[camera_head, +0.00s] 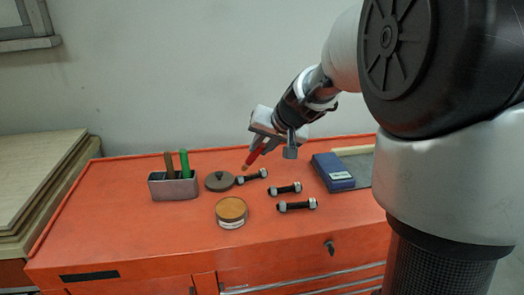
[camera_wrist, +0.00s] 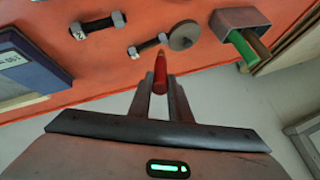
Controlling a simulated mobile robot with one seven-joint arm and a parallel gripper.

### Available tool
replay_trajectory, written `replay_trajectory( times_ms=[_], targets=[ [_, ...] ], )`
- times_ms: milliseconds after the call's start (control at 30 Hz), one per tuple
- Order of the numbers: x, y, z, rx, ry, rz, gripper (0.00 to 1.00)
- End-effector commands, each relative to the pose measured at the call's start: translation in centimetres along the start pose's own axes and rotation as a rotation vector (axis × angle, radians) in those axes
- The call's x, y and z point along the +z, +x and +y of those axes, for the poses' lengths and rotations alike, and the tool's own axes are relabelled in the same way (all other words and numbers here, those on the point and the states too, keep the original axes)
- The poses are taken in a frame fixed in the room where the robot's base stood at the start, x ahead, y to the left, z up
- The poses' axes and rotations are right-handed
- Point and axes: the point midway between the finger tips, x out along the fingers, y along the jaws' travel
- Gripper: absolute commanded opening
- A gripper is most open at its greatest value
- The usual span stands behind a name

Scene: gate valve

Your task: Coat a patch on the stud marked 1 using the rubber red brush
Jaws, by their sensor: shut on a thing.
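My gripper (camera_head: 258,146) is shut on the red brush (camera_head: 253,157) above the back of the orange bench; it also shows in the wrist view (camera_wrist: 160,82). The brush (camera_wrist: 160,70) points down, with its light tip near the rearmost stud (camera_head: 252,175). I cannot tell whether tip and stud touch. That stud (camera_wrist: 147,45) lies beside a grey round lid (camera_head: 219,181). A middle stud (camera_head: 285,188) and a front stud (camera_head: 298,205) lie to its right. An open tin (camera_head: 231,211) with amber contents stands in front.
A grey holder (camera_head: 174,190) with a brown and a green handle stands at the left. A blue box (camera_head: 333,172) lies on a dark mat at the right. Boards (camera_head: 45,180) are stacked left of the orange bench (camera_head: 120,235). The bench's front left is clear.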

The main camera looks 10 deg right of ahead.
Motion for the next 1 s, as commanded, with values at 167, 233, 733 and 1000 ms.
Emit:
replay_trajectory(
  times_ms=[167,233,733,1000],
  targets=[
    [-1.3,-1.4,-0.7,0.0,0.001,0.001,0.0],
    [-1.7,-1.8,-0.9,0.0,0.0,0.0,0.0],
    [-4.0,-4.2,-2.2,0.0,0.0,0.0,0.0],
    [-4.0,-4.2,-2.2,0.0,0.0,0.0,0.0]
  ],
)
